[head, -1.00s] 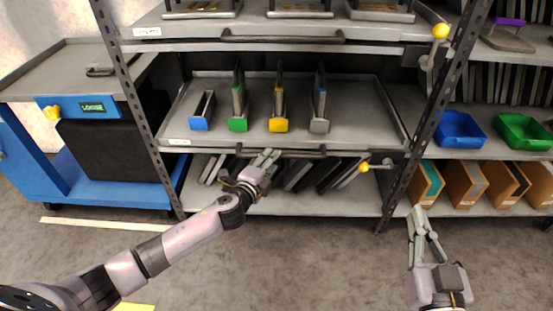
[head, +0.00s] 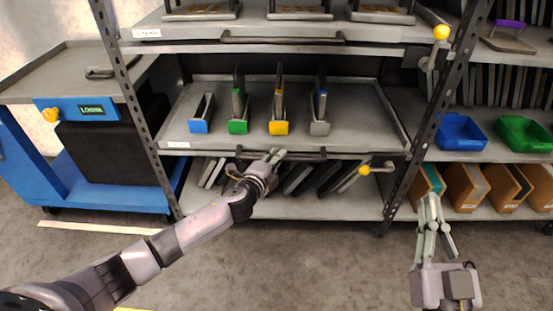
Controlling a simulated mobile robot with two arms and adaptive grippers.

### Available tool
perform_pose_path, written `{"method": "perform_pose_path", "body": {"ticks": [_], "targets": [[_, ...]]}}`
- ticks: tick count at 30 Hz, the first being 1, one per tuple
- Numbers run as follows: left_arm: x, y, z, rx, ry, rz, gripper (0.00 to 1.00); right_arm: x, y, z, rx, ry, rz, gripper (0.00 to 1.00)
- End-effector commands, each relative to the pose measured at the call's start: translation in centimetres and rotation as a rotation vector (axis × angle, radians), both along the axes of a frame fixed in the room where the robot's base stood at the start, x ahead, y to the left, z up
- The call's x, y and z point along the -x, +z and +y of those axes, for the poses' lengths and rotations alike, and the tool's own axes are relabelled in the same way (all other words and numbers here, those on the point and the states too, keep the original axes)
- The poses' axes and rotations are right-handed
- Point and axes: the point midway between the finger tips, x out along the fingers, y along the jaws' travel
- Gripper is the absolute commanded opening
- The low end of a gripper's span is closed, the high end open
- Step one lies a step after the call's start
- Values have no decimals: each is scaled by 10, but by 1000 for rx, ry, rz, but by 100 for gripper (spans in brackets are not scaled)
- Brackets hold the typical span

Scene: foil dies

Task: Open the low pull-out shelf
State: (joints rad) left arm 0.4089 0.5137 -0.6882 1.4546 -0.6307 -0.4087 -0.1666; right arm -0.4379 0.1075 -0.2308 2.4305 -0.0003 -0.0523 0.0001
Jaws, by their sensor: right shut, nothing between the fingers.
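The low pull-out shelf (head: 350,132) is a grey tray in the rack, with a dark bar handle (head: 312,155) along its front edge. Several narrow holders with blue, green, yellow and grey fronts stand on it. A yellow-knobbed lever (head: 364,170) sits at the right of its front. My left gripper (head: 275,154) is at the middle of the handle, with its fingers overlapping the bar. I cannot tell whether they close around it.
An upper shelf (head: 380,31) with its own handle and yellow knob (head: 441,32) is above. Dark plates stand on the bottom level (head: 300,205). Blue (head: 461,131) and green (head: 525,133) bins are at the right, a blue cart (head: 110,195) at the left. The floor (head: 320,265) ahead is clear.

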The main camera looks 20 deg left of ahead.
Motion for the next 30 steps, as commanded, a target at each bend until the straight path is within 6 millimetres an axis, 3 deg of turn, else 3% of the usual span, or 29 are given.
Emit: {"method": "perform_pose_path", "body": {"ticks": [7,30], "targets": [[0,0,0,0,0,0,0,0,0,0,0,0,0,0],[1,-2,0,-2,-1,3,0,-1,-1,0,1,-1,7,0]]}}
